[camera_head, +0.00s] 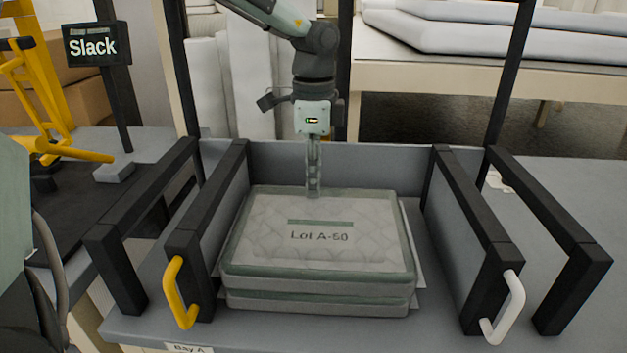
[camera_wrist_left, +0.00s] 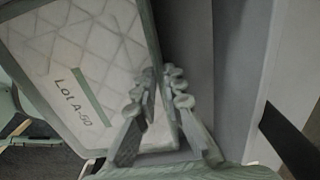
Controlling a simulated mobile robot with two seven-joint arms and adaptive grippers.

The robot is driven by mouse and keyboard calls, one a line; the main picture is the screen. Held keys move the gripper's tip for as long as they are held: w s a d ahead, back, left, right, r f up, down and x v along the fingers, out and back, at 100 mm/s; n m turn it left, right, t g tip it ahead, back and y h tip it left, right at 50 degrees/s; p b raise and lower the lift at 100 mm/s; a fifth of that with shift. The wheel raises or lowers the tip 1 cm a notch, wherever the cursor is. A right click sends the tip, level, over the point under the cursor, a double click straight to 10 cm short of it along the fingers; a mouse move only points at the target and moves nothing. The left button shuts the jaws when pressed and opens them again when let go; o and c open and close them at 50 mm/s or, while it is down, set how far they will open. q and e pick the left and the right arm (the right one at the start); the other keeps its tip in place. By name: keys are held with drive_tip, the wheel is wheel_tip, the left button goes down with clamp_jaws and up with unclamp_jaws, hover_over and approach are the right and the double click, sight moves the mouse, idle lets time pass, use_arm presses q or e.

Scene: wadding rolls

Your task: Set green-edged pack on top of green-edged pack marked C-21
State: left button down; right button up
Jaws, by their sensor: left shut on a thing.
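A green-edged quilted pack marked Lot A-50 (camera_head: 345,258) lies flat inside the bay, above another green-edged pack (camera_head: 320,305). The lower pack's label is hidden, so I cannot read C-21 on it. The two are roughly lined up; I cannot tell whether they touch all round. My left gripper (camera_head: 314,190) comes down from above at the far edge of the Lot A-50 pack and is shut on that edge. In the left wrist view its fingers (camera_wrist_left: 160,108) straddle the edge of the Lot A-50 pack (camera_wrist_left: 110,60). My right gripper is not in view.
Grey side panels with black posts (camera_head: 205,225) flank the packs, with a yellow handle (camera_head: 177,292) left and a white handle (camera_head: 506,308) right. A back wall (camera_head: 385,165) stands close behind. A Slack sign (camera_head: 93,45) stands at left.

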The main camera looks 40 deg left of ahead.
use_arm(q)
drive_tip(key=c, duration=1.6)
unclamp_jaws()
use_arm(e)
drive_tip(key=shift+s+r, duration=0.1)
use_arm(q)
drive_tip(key=shift+r, duration=0.1)
drive_tip(key=shift+w+r+p, duration=0.15)
drive_tip(key=shift+r+p, duration=0.4)
drive_tip(key=shift+r, duration=0.3)
wheel_tip(320, 180, up, 11)
drive_tip(key=shift+f, duration=0.1)
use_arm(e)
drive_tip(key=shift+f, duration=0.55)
